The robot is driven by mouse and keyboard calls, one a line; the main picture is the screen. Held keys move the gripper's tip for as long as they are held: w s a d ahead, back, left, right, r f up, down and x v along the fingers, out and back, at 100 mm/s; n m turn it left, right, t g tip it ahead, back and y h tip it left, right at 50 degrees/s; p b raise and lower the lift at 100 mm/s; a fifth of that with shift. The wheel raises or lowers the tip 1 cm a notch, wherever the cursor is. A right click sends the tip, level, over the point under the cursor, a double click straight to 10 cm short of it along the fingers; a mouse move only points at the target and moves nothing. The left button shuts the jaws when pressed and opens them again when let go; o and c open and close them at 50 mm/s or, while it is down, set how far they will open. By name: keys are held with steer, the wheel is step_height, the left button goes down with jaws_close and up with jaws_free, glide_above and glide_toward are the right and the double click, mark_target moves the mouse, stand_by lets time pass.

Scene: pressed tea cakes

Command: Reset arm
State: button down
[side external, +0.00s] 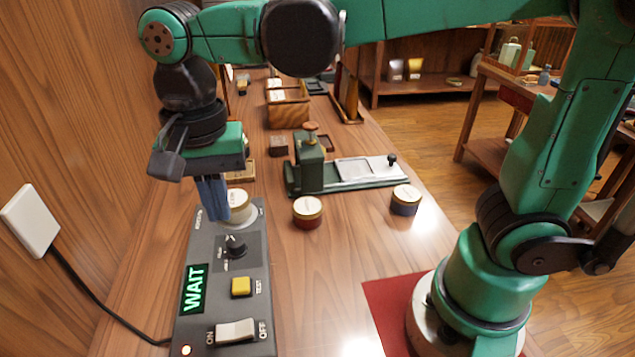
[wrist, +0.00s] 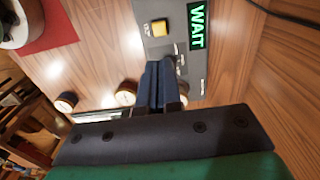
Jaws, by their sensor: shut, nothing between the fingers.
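My gripper (side external: 212,198) is shut and empty, pointing down over the far end of a grey control panel. In the wrist view its dark blue fingers (wrist: 160,85) are together above the same panel (wrist: 160,42). The green arm reaches across the top of the side external view from its base at the right. The panel (side external: 262,270) has a lit green WAIT display (side external: 194,289), a yellow button (side external: 241,286), a black knob (side external: 235,246) and a white ON/OFF rocker switch (side external: 235,330). A round pale-topped piece (side external: 239,205) at its far end is partly hidden by the fingers.
Two round tins, one red-sided (side external: 307,212) and one dark-sided (side external: 406,200), stand right of the panel. Behind them is a green press-like device (side external: 310,165) with a sliding plate. Wooden boxes (side external: 287,105) stand farther back. A wooden wall is close at left, with a cable (side external: 98,306).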

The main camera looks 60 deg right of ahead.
steer(key=shift+d, duration=0.1)
steer(key=s+d+f+n+t, duration=0.1)
steer(key=d+f+n+t, duration=0.2)
steer(key=d+n+t, duration=0.4)
steer(key=d+n, duration=0.2)
steer(key=d, duration=0.4)
steer(key=shift+s, duration=0.3)
